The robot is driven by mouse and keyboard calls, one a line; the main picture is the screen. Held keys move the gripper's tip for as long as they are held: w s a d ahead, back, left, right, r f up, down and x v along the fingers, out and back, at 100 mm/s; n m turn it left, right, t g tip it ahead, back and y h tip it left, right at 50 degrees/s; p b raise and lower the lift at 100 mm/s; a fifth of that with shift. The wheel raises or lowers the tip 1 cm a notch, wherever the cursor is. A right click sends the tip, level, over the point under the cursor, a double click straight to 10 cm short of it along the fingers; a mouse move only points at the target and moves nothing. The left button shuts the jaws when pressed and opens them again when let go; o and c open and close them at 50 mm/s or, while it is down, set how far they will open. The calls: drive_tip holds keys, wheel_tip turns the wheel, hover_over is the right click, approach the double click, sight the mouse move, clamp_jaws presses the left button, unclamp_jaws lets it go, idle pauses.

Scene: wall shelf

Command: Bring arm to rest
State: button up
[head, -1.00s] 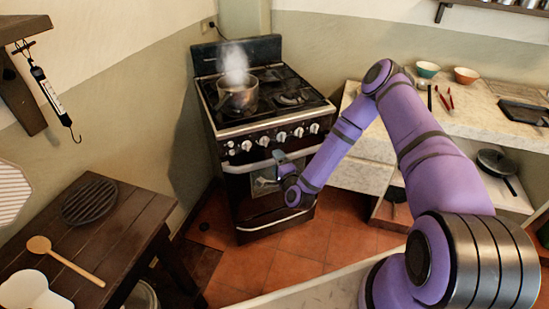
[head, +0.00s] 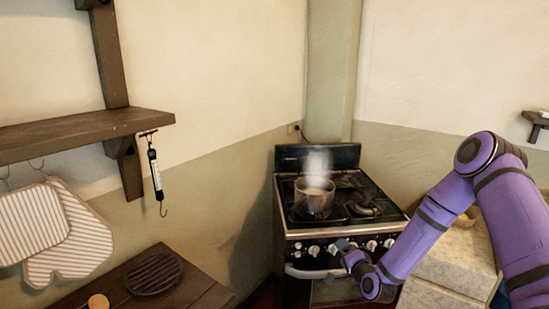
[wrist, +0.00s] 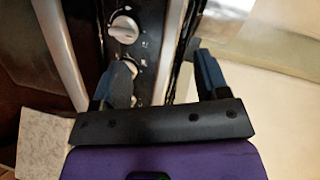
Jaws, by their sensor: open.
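My purple arm reaches in from the right of the head view, bent at a high elbow. My gripper (head: 342,247) is at its lower end, in front of the stove's control panel near the oven handle. In the wrist view my gripper (wrist: 163,78) is open, its two dark fingers spread wide with nothing held between them. A stove knob (wrist: 124,28) shows just beyond the left finger. I cannot tell whether the fingers touch the stove.
The stove (head: 290,225) carries a steaming pot (head: 314,200). A pale counter (head: 455,255) stands right of it. A wooden shelf (head: 60,135) with a hanging scale (head: 155,175) and striped mitts (head: 70,235) is at left. A dark table (head: 195,290) bears a round grate (head: 154,273).

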drive_tip(key=s+d+r+n+g+h, duration=0.25)
drive_tip(key=s+r+n, duration=0.25)
drive_tip(key=r, duration=0.9)
drive_tip(key=s+d+r+n+g+h, duration=0.15)
drive_tip(key=s+r+n+g, duration=0.25)
drive_tip(key=r, duration=1.1)
drive_tip(key=s+r+g, duration=0.1)
drive_tip(key=s+r, duration=0.3)
drive_tip(key=s, duration=0.6)
drive_tip(key=s+d+r+n+g, duration=0.1)
drive_tip(key=s+r, duration=0.3)
drive_tip(key=s, duration=0.7)
drive_tip(key=s+d+r+n+g, duration=0.1)
drive_tip(key=s+r, duration=0.4)
drive_tip(key=s, duration=0.6)
drive_tip(key=shift+d+g, duration=0.25)
drive_tip(key=shift+g, duration=0.1)
